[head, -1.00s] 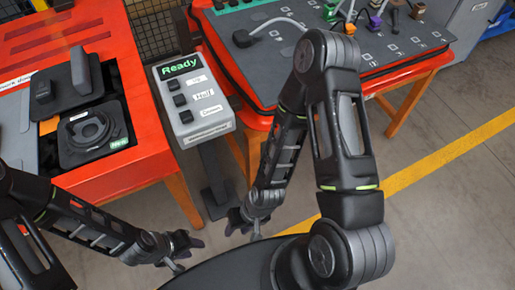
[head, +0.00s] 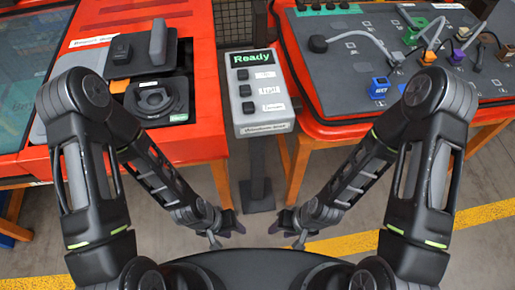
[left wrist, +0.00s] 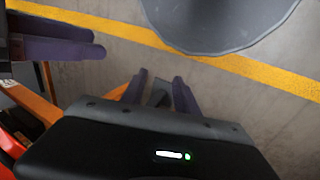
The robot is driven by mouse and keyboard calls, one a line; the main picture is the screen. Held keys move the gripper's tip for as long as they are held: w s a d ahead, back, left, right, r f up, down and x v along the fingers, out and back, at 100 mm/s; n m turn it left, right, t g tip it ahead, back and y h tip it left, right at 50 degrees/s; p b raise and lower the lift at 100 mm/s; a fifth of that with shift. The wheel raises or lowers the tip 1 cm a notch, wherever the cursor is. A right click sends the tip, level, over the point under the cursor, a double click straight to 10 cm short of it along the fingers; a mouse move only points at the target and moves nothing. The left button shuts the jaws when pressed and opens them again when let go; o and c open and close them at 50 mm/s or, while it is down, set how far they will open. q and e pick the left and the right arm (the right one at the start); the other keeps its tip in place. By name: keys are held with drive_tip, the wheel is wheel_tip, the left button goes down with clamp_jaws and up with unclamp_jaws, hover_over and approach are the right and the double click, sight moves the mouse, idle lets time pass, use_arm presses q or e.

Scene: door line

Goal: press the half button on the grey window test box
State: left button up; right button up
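The grey window test box (head: 262,112) stands on a dark post in the middle of the head view. Its screen (head: 251,58) reads "Ready" in green. Below is a column of three black buttons with white labels; the middle button (head: 245,90) was labelled "Half" in the earlier frame, and its label is blurred now. My left gripper (head: 224,232) is low, below and left of the box, open and empty; its parted purple fingers show in the left wrist view (left wrist: 158,92). My right gripper (head: 288,232) is below and right of the box, its fingers apart and empty.
An orange-red bench (head: 200,70) with dark fixtures stands left of the box. A red table (head: 320,128) with a grey board, cables and coloured connectors stands right. Floor with a yellow line (head: 345,245) lies below. The space in front of the box is clear.

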use_arm(q)
drive_tip(key=shift+c, duration=0.3)
clamp_jaws()
idle(1.5)
